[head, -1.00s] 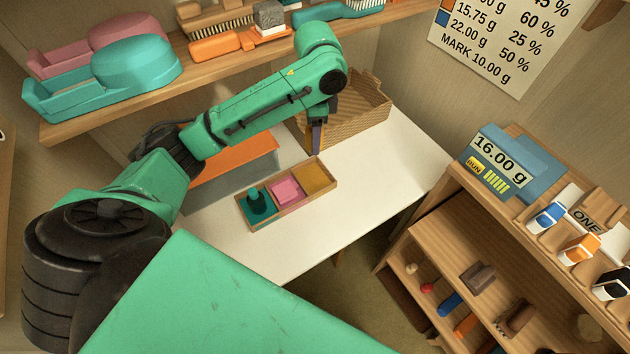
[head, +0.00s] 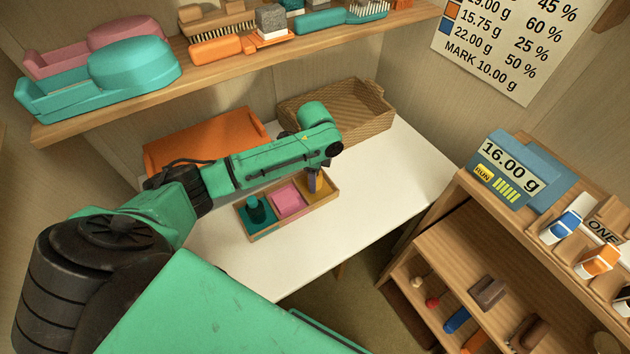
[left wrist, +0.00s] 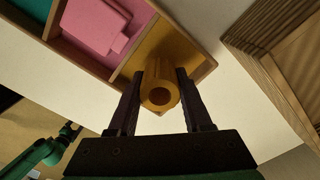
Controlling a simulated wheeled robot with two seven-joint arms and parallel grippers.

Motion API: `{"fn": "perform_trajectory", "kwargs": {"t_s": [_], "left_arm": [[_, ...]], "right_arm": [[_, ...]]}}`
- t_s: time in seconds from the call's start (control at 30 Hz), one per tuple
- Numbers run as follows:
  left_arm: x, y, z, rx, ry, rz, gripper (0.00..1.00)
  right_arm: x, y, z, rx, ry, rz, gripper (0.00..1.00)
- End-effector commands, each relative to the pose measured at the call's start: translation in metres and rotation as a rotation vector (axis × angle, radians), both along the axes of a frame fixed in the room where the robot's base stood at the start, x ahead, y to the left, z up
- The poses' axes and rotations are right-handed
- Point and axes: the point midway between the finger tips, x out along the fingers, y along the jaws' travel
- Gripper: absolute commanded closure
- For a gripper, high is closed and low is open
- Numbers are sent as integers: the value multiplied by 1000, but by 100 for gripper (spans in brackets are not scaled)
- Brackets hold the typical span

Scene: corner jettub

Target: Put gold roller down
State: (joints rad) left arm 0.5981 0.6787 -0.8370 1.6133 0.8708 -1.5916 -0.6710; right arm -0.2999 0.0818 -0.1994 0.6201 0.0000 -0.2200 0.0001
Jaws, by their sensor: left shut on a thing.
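The gold roller (left wrist: 160,88) is held between the two dark fingers of my left gripper (left wrist: 158,95) in the left wrist view. It is over the gold compartment of a wooden tray (head: 282,227). Whether it touches the compartment floor I cannot tell. In the head view my left gripper (head: 312,184) points down at the tray's right compartment, and the arm hides most of the roller. The pink middle compartment (head: 286,198) holds a pink piece (left wrist: 112,25). A dark teal roller (head: 255,208) stands in the teal left compartment.
A wicker basket (head: 365,128) stands behind the tray. An orange-topped box (head: 205,140) is at the back left. The white table (head: 350,215) is clear to the right and front. A shelf with brushes (head: 130,105) overhangs the back.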

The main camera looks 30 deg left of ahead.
Motion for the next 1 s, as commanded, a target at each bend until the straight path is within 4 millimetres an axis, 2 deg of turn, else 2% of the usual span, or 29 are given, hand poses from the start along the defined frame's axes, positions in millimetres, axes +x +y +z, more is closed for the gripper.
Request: {"fn": "perform_trajectory", "kwargs": {"t_s": [0.03,0.1,0.43,0.47,0.5,0.53,0.87,1.0], "left_arm": [[-1,0,-9,0,2,1,100],[0,0,-15,0,-1,1,100],[0,0,-18,0,-1,1,100],[0,0,-18,0,-1,1,47],[0,0,-18,0,-1,1,31],[0,0,-18,0,-1,1,20],[0,0,-16,0,-1,1,20],[1,0,3,-2,-4,0,20]], "right_arm": [[0,0,-1,0,0,0,18],[0,1,-1,1,0,0,18],[0,3,-2,4,0,-1,18],[0,3,-2,4,0,-1,18],[0,3,-1,4,0,-1,18],[0,3,-1,4,0,-1,18],[0,3,-1,4,0,-1,18],[0,3,0,4,0,-1,18]]}}
